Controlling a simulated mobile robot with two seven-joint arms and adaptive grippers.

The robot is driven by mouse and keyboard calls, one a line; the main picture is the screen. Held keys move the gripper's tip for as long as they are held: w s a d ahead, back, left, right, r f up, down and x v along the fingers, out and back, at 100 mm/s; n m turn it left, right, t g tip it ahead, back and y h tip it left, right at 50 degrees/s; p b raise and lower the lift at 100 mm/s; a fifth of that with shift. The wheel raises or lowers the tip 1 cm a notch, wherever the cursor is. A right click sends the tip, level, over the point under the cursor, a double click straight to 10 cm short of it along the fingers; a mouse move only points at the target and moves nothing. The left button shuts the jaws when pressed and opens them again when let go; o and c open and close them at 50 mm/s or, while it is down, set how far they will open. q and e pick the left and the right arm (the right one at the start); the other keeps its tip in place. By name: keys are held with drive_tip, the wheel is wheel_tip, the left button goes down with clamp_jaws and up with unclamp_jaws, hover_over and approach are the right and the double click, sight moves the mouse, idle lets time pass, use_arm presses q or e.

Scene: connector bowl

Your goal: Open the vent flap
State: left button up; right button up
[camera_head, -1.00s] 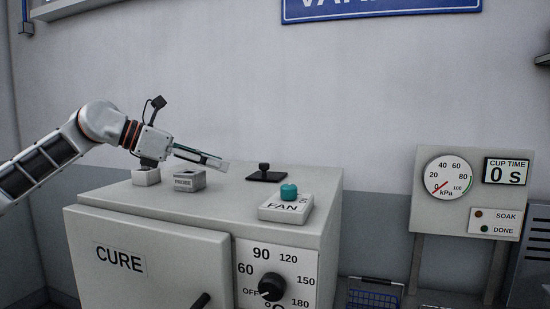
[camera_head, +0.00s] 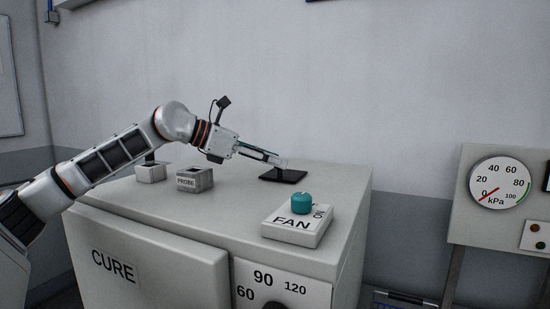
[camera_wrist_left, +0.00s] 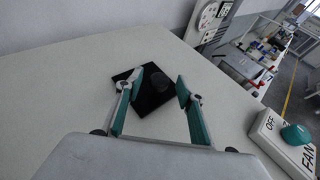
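The vent flap is a flat black plate (camera_head: 283,177) on top of the grey oven, towards its back. In the left wrist view the plate (camera_wrist_left: 148,103) lies flat with a dark round knob (camera_wrist_left: 160,84) standing on it. My left gripper (camera_head: 284,163) is just above the plate in the head view and hides the knob there. In the left wrist view the left gripper (camera_wrist_left: 162,79) is open, with its teal-padded fingers on either side of the knob and a gap to each. Contact cannot be made out. My right gripper is in neither view.
The oven top (camera_head: 220,215) also bears a FAN switch box (camera_head: 296,228) with a teal knob (camera_head: 302,203), a grey PROBE block (camera_head: 195,180) and a small white block (camera_head: 150,173). The CURE door (camera_head: 140,262) faces front. A kPa gauge (camera_head: 500,185) stands at right.

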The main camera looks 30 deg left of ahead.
use_arm(q)
drive_tip(key=shift+w+d+f, duration=0.15)
drive_tip(key=shift+w+d, duration=0.15)
drive_tip(key=shift+w, duration=0.05)
clamp_jaws()
